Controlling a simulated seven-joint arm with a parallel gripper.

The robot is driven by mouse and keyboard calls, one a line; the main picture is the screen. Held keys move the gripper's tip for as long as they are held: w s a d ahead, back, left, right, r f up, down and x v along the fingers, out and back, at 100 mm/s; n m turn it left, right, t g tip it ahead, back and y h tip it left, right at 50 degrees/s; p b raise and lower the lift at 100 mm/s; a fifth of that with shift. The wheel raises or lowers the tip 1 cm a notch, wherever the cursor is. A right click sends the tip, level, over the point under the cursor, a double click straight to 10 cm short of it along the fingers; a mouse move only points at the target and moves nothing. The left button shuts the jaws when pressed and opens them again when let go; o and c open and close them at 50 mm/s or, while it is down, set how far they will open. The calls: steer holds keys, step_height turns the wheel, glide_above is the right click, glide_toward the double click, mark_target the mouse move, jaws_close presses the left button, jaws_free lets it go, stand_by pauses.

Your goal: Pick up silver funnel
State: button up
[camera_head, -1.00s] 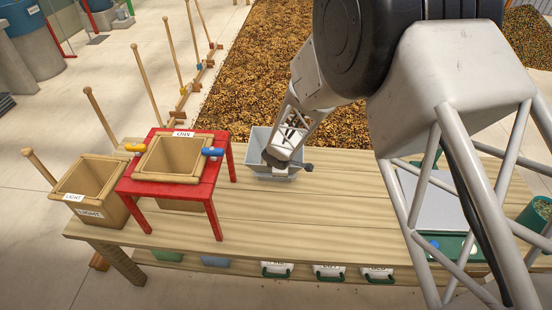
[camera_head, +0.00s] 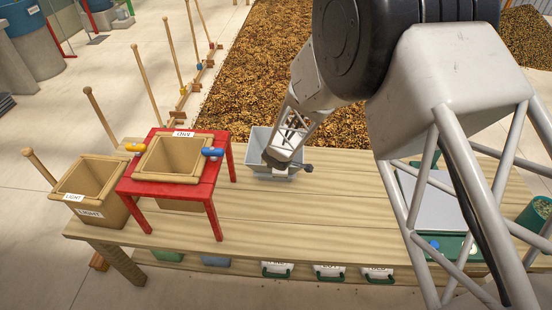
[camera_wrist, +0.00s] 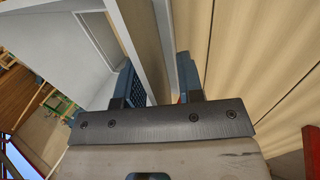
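The silver funnel (camera_head: 258,138) is a pale grey, square-mouthed hopper on the wooden table, just right of the red stand. My gripper (camera_head: 277,160) is down at its near right side and hides part of it. In the wrist view, the funnel's pale wall (camera_wrist: 152,62) runs between my two dark fingers (camera_wrist: 160,88). One finger is on the inner side and the other on the outer side. The fingers stand apart, with a gap showing beside the left pad. The fingertips are hidden in the head view.
A red stand (camera_head: 217,197) holding a wooden box (camera_head: 197,180) is close on the left, with a box labelled LIGHT (camera_head: 117,180) beyond it. The table (camera_head: 300,225) is clear in front. A light grey panel (camera_head: 425,205) lies at right.

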stand_by(0.3)
jaws_close()
steer(key=shift+r, duration=0.1)
stand_by(0.4)
steer(key=shift+r, duration=1.9)
steer(key=s+d, duration=0.2)
steer(key=s, duration=0.5)
steer(key=s+d+r, duration=0.1)
steer(key=s+d, duration=0.2)
steer(key=s, duration=0.5)
steer(key=shift+s+r, duration=0.15)
steer(key=shift+r, duration=0.1)
